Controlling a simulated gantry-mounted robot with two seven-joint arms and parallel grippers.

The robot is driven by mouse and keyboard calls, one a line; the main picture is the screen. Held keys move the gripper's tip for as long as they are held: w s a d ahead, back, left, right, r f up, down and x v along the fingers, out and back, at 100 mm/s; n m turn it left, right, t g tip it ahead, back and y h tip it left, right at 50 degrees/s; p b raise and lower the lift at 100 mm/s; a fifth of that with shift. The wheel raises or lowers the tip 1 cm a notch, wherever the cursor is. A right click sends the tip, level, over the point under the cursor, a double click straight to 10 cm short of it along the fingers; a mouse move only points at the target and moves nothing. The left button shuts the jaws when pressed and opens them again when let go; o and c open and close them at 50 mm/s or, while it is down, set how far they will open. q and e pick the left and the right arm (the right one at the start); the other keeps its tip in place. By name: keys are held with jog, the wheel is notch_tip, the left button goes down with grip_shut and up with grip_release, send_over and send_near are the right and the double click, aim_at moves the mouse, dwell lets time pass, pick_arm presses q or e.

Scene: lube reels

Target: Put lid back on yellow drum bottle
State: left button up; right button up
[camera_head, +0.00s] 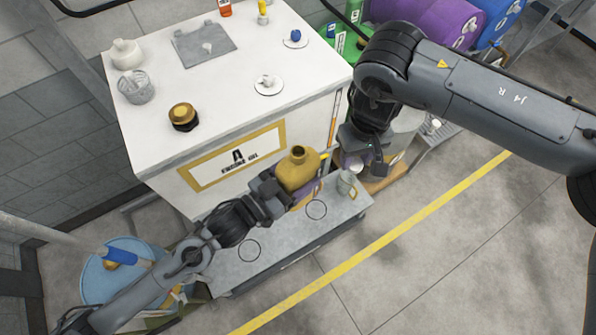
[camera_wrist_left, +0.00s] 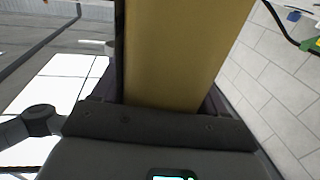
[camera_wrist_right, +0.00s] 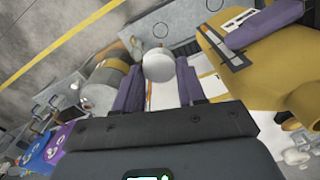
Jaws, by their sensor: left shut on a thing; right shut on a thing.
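The yellow drum bottle (camera_head: 296,172) is upright above the grey bench, its dark mouth uncovered at the top. My left gripper (camera_head: 284,190) is shut around its body, whose yellow side fills the middle of the left wrist view (camera_wrist_left: 180,50). The bottle also shows at the right of the right wrist view (camera_wrist_right: 275,85). My right gripper (camera_head: 355,163) is to the right of the bottle, apart from it.
The white engine oil cabinet (camera_head: 215,110) stands behind, with a black-and-gold cap (camera_head: 183,115) on top. A blue drum (camera_head: 105,275) is at lower left.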

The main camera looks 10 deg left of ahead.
jog(key=a+r+n, duration=0.2)
jog(key=a+r, duration=0.4)
jog(key=r, duration=0.2)
jog(key=n, duration=0.3)
send_near(298, 178)
jog(key=w+r, duration=0.3)
jog(key=shift+w+a+r, duration=0.35)
jog(key=shift+a, duration=0.05)
jog(key=shift+f, duration=0.1)
jog(key=shift+f, duration=1.9)
jog(key=shift+f, duration=0.1)
jog(key=shift+f, duration=0.8)
jog(key=shift+f, duration=0.5)
